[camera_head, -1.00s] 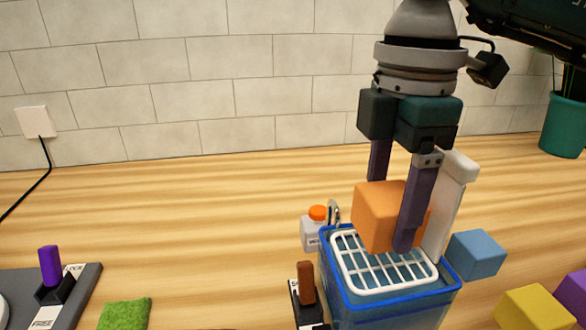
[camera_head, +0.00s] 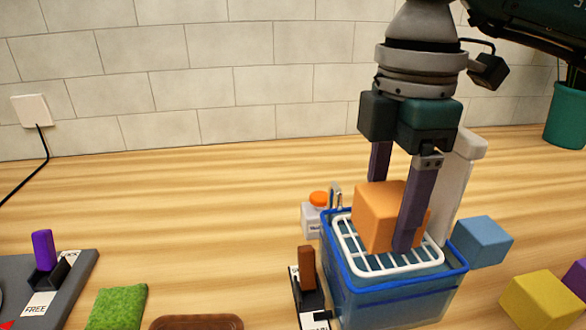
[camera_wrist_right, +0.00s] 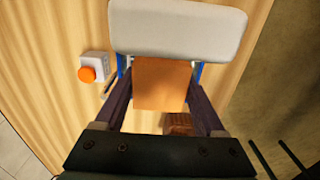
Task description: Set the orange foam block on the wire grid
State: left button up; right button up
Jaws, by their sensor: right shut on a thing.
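The orange foam block (camera_head: 377,215) is between the fingers of my right gripper (camera_head: 393,215), which is shut on it. The block also shows between the fingers in the right wrist view (camera_wrist_right: 160,84). It is at the white wire grid (camera_head: 371,262) on top of a blue-rimmed clear tub (camera_head: 385,300). Its lower edge looks at the level of the grid bars, but I cannot tell whether it touches them. The block hides part of the grid. My left gripper is not in view.
A white upright piece (camera_head: 457,180) stands behind the gripper. A blue block (camera_head: 482,241) and a yellow block (camera_head: 540,300) sit right of the tub. A small orange-capped bottle (camera_head: 314,216) and a brown lever (camera_head: 306,268) are left of it. The wood table's left middle is clear.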

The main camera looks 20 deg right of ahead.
jog(key=shift+f, duration=0.1)
dwell(0.3)
jog(key=o, duration=1.4)
jog(key=shift+r+p, duration=0.75)
jog(key=shift+r, duration=0.05)
jog(key=shift+r+p, duration=2.5)
jog(key=shift+r, duration=0.25)
